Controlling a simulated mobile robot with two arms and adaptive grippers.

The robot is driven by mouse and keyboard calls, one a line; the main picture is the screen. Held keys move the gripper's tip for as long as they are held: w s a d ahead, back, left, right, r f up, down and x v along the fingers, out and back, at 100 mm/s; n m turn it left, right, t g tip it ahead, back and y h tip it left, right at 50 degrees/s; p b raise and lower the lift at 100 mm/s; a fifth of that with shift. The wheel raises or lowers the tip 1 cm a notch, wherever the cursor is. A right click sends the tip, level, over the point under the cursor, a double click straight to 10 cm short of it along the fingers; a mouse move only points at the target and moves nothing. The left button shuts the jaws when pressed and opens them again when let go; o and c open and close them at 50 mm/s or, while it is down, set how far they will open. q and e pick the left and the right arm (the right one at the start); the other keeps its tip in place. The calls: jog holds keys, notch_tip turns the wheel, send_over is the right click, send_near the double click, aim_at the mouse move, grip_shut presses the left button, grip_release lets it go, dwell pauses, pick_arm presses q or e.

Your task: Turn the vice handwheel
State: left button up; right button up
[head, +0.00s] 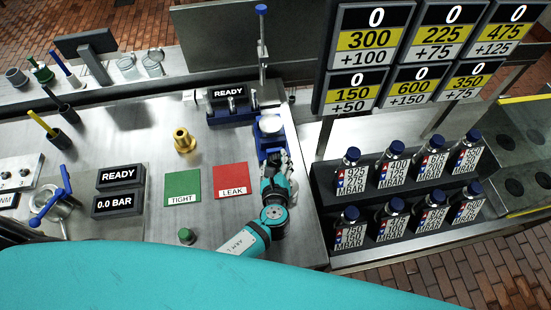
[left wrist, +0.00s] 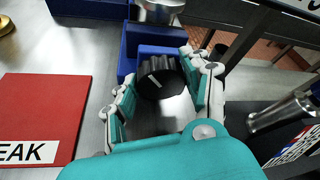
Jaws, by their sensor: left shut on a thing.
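The blue vice (head: 268,148) stands at the right end of the steel bench. Its handwheel, a black ribbed knob with a white mark (left wrist: 160,82), faces my wrist camera in front of the blue vice body (left wrist: 152,38). In the left wrist view the white mark is tilted. My left gripper (left wrist: 165,88) has one finger on each side of the handwheel and is shut on it. In the head view my left gripper (head: 274,166) reaches the near side of the vice and hides the handwheel. A silver round part (head: 271,124) sits at the vice's top. My right gripper is not in view.
A red LEAK pad (head: 230,178), a green TIGHT pad (head: 183,187) and a brass fitting (head: 184,140) lie left of the vice. A READY display (head: 229,92) stands behind. A dark rack of labelled bottles (head: 400,225) stands close on the right.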

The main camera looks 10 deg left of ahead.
pick_arm(q)
jog(key=shift+m, duration=0.4)
jog(key=o, duration=0.9)
jog(key=shift+c, duration=0.2)
jog(key=v, duration=1.2)
jog(key=shift+d, duration=0.15)
